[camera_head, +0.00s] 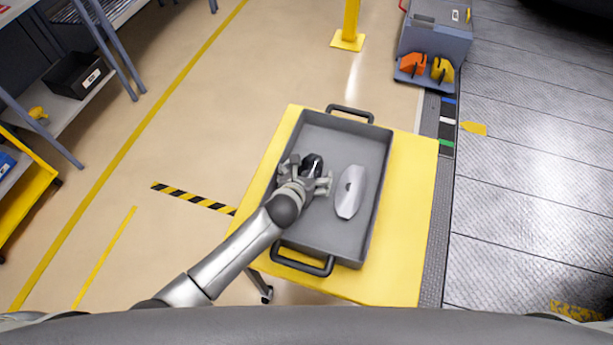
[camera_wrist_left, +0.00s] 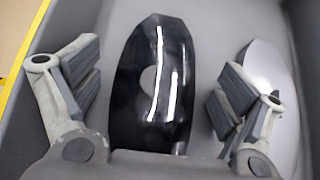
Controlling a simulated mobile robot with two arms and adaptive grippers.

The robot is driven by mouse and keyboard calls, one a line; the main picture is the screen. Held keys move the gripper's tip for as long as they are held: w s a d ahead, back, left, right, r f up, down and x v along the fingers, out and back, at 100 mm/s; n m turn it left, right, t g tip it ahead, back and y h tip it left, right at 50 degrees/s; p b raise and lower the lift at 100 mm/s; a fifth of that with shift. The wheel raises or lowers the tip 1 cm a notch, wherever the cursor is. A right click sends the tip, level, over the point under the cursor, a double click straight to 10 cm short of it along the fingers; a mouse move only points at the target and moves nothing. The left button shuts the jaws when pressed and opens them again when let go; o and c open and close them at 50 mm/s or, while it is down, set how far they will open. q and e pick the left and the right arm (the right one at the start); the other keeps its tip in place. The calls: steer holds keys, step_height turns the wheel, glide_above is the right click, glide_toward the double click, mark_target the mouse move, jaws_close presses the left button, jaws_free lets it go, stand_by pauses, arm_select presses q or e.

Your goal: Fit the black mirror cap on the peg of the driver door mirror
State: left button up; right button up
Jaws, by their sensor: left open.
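The black mirror cap (camera_wrist_left: 152,90) is glossy and lies in the grey tray (camera_head: 338,127). It also shows in the head view (camera_head: 312,163), partly hidden by my left gripper (camera_head: 308,180). In the left wrist view my left gripper (camera_wrist_left: 158,88) is open, with one finger on each side of the black cap and gaps between fingers and cap. A silver mirror cap (camera_head: 350,191) lies to the right of it in the same tray; it shows in the wrist view too (camera_wrist_left: 268,85). The driver door mirror, its peg and my right gripper are not in view.
The tray has two dark handles and stands on a yellow cart top (camera_head: 408,210). A grey box unit with orange and yellow wedges (camera_head: 414,64) stands at the top right. A shelf with a black bin (camera_head: 76,75) stands at the left. A yellow post (camera_head: 350,25) rises behind.

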arm_select(q)
steer(key=shift+s, duration=0.2)
steer(key=c, duration=1)
steer(key=shift+a+f, duration=0.1)
steer(key=shift+f, duration=0.05)
steer(key=shift+c, duration=0.7)
steer(key=shift+s, duration=0.1)
